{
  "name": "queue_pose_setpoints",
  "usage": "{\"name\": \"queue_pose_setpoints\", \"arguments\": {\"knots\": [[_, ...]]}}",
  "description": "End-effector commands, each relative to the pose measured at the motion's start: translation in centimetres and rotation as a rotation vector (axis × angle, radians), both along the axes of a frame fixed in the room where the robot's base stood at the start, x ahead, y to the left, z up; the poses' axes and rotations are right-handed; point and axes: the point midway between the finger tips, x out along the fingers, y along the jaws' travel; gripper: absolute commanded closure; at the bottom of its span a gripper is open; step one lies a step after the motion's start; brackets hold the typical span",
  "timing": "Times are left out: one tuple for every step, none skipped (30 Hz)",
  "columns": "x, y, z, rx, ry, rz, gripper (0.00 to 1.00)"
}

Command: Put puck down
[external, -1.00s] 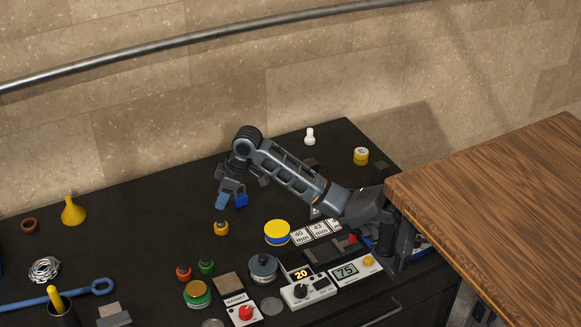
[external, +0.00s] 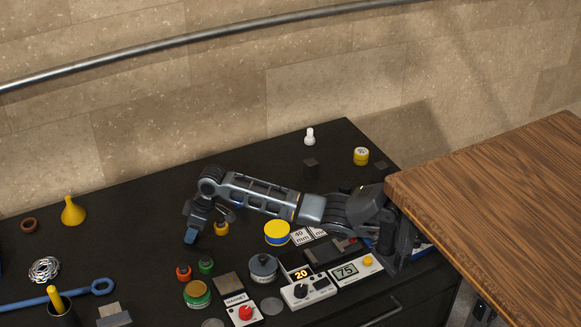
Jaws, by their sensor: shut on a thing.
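My gripper (external: 192,237) is low over the black bench, left of the yellow-topped small bottle. One blue fingertip shows; the other is hidden. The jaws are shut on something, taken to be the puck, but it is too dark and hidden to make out. I cannot tell whether it touches the bench top.
The small yellow bottle (external: 222,229) stands just right of the gripper. Orange (external: 184,273) and green (external: 206,266) ones stand in front.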

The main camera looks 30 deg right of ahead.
Motion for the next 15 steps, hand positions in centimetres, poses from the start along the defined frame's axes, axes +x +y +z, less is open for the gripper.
{"name": "queue_pose_setpoints", "arguments": {"knots": [[-0.01,-0.02,-0.64,-0.001,0.001,0.0,0.82],[0.01,-0.01,-0.9,0.0,0.0,0.0,0.82],[0.01,-0.01,-1.14,0.0,0.0,0.0,0.82],[0.01,-0.01,-1.22,0.001,-0.001,0.0,0.82],[0.01,0.0,-1.23,0.001,-0.001,0.0,0.82],[0.01,0.0,-1.22,0.001,-0.001,0.0,0.82],[0.01,0.0,-1.21,0.001,-0.001,0.0,0.82],[0.01,0.0,-1.21,0.001,-0.001,0.0,0.82],[0.01,0.0,-1.21,0.001,-0.001,0.0,0.82],[0.01,0.0,-1.23,0.001,-0.001,0.0,0.82],[0.01,0.0,-1.29,0.001,-0.001,0.0,0.82],[0.0,0.0,-1.41,0.001,-0.001,0.0,0.82],[0.0,-0.01,-1.52,0.001,-0.001,0.0,0.82],[0.0,0.0,-1.61,0.001,-0.001,0.0,0.82],[0.01,-0.01,-1.53,0.001,-0.001,0.0,0.5]]}}
